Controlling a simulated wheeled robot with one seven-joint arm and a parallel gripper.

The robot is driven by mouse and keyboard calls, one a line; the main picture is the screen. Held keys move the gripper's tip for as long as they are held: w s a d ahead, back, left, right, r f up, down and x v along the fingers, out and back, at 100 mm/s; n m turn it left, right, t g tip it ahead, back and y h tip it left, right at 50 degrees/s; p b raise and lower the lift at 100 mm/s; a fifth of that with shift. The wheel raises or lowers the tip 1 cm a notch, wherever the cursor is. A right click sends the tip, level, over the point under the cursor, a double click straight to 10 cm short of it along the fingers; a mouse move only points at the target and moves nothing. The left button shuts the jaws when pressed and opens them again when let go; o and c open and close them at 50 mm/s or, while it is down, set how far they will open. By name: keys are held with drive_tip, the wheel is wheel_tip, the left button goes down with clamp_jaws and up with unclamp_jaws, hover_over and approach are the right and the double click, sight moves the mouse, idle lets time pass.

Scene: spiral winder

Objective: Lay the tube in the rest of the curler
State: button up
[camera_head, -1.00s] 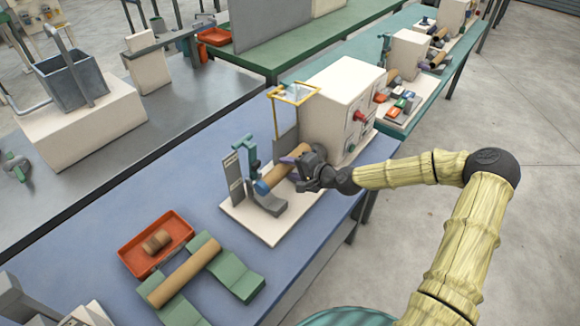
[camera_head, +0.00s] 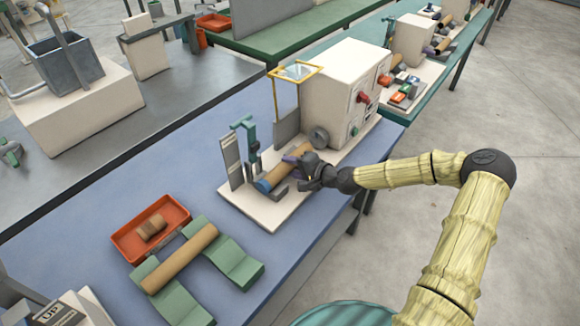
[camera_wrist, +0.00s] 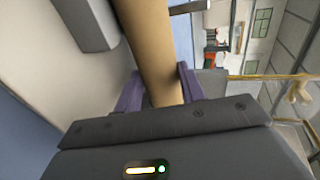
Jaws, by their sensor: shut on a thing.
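My gripper (camera_head: 300,160) is shut on a brown tube (camera_head: 284,166). Its purple fingers stand on either side of the tube (camera_wrist: 148,40) in the wrist view. The tube has a blue near end and is slanted from lower left to upper right over the curler's pale base plate (camera_head: 268,220). The curler (camera_head: 345,85) is a white box with a grey round hub (camera_head: 319,138) beside the tube's far end. A grey rest (camera_head: 277,197) shows under the tube's near end. I cannot tell whether the tube touches it.
A teal clamp post (camera_head: 249,148) and a grey marked plate (camera_head: 232,165) stand left of the tube. A yellow frame (camera_head: 295,73) rises behind. Another brown tube (camera_head: 178,260) lies across green cradles (camera_head: 238,268), near a red tray (camera_head: 124,242). The blue bench (camera_head: 90,220) has free room.

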drive_tip(key=o, duration=1.1)
drive_tip(key=shift+s+a, duration=0.1)
drive_tip(key=shift+a, duration=0.05)
drive_tip(key=shift+c, duration=0.2)
drive_tip(key=shift+s+d+r, duration=0.15)
drive_tip(key=shift+s+d, duration=0.15)
drive_tip(key=shift+d, duration=0.2)
drive_tip(key=v, duration=1.6)
drive_tip(key=shift+b, duration=0.35)
drive_tip(key=shift+s+r, duration=0.1)
drive_tip(key=shift+r, duration=0.05)
wheel_tip(320, 180, up, 7)
drive_tip(key=p, duration=0.7)
